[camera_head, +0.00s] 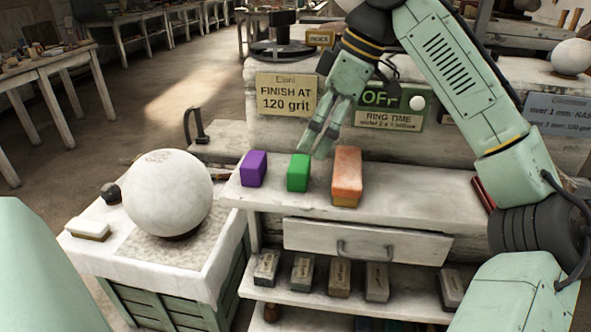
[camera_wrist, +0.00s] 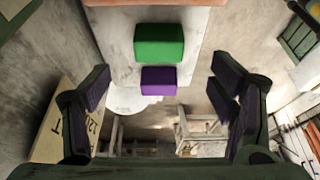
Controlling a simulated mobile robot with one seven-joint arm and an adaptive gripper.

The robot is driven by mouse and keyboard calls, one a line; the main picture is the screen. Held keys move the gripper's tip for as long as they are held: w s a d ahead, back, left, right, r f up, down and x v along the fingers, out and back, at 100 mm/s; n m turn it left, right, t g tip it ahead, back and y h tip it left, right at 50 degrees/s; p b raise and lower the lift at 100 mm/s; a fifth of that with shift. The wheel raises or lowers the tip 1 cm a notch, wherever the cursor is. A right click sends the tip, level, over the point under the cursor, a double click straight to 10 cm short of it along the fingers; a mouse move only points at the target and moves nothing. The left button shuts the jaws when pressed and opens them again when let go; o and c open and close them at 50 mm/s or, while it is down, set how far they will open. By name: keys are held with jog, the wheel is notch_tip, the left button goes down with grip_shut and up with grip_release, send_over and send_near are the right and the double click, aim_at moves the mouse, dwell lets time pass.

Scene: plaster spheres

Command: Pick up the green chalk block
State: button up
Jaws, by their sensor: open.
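The green chalk block (camera_head: 298,172) stands on the white bench top between a purple block (camera_head: 254,168) on its left and an orange block (camera_head: 346,176) on its right. The three blocks are apart from one another. My gripper (camera_head: 318,142) hangs above and slightly behind the green block, pointing down, and does not visibly touch it. In the wrist view the green block (camera_wrist: 159,43) lies ahead between and beyond the two spread fingers (camera_wrist: 160,92), with the purple block (camera_wrist: 158,80) below it in the picture. The gripper is open and empty.
A sign reading "FINISH AT 120 grit" (camera_head: 285,94) stands behind the blocks. A large plaster sphere (camera_head: 167,192) sits on a crate to the left. A shelf below holds several small blocks.

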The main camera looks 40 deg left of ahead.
aim_at(299, 163)
jog(key=x, duration=0.9)
jog(key=shift+w+p, duration=0.1)
jog(key=shift+p, duration=0.25)
jog(key=shift+c, duration=0.5)
jog(key=c, duration=1.3)
jog(key=shift+r, duration=0.1)
jog(key=shift+r, duration=0.5)
notch_tip(299, 163, up, 2)
jog(key=shift+r, duration=0.1)
jog(key=s+d+b, duration=0.1)
jog(key=s+d, duration=0.2)
jog(key=d, duration=0.1)
jog(key=s+d+r+b, duration=0.1)
jog(key=s+d, duration=0.2)
jog(key=d, duration=0.1)
jog(key=s+d+b, duration=0.1)
jog(key=s+d, duration=0.2)
jog(key=d, duration=0.1)
jog(key=shift+s+d+r+b, duration=0.35)
jog(key=shift+s, duration=0.05)
